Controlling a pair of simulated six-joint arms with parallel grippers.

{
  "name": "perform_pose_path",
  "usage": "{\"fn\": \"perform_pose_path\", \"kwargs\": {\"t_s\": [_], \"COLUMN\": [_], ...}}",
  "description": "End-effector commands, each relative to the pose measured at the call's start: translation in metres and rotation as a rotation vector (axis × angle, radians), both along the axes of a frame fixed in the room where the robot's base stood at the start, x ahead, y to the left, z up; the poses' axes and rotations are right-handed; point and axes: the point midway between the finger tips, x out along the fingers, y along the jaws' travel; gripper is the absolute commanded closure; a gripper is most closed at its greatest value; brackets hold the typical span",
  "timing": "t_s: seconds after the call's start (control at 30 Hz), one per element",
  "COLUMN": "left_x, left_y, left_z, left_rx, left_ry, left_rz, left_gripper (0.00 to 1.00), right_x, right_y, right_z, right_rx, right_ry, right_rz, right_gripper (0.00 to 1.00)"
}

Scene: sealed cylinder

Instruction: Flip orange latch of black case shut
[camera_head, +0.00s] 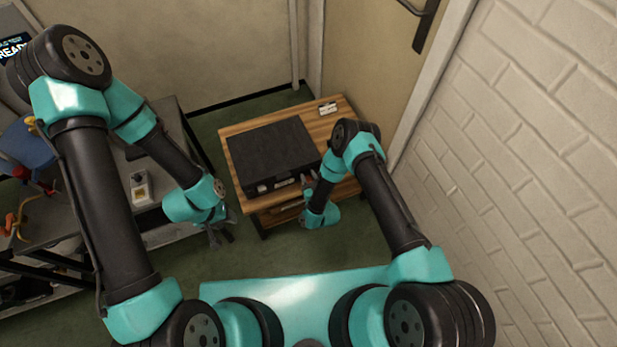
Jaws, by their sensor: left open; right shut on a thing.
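The black case (270,152) lies closed, flat on the wooden table. Its front side faces me and carries a pale fitting (262,188) near the left and a light strip (287,182) near the middle. I cannot make out an orange latch; the front right part is partly hidden by my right gripper. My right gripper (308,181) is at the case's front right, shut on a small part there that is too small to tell. My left gripper (222,237) is open and empty, in front of and left of the wooden table, apart from the case.
The wooden table (232,133) has a small white item (327,108) at its back right. A grey workbench (160,212) at the left holds a small white box with a yellow label (141,188). A brick wall (540,140) bounds the right. Green floor is free in front.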

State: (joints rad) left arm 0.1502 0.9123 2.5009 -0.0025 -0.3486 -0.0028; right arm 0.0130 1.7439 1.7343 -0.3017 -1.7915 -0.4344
Motion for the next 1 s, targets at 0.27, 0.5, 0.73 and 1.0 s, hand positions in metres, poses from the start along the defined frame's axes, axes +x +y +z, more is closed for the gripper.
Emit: {"fn": "perform_pose_path", "kwargs": {"t_s": [0.27,0.5,0.73,1.0], "left_x": [0.000,0.000,0.000,0.000], "left_y": [0.000,0.000,0.000,0.000], "left_z": [0.000,0.000,0.000,0.000], "left_rx": [0.000,0.000,0.000,0.000], "left_ry": [0.000,0.000,0.000,0.000], "left_rz": [0.000,0.000,0.000,0.000], "left_gripper": [0.55,0.55,0.55,0.55], "right_x": [0.000,0.000,0.000,-0.015], "right_y": [0.000,0.000,0.000,0.002], "right_z": [0.000,0.000,0.000,-0.001], "right_rx": [0.000,0.000,0.000,-0.001], "right_ry": [0.001,0.001,0.000,0.003], "right_rz": [0.000,0.000,0.000,0.014], "right_gripper": [0.62,0.39,0.38,0.38]}}
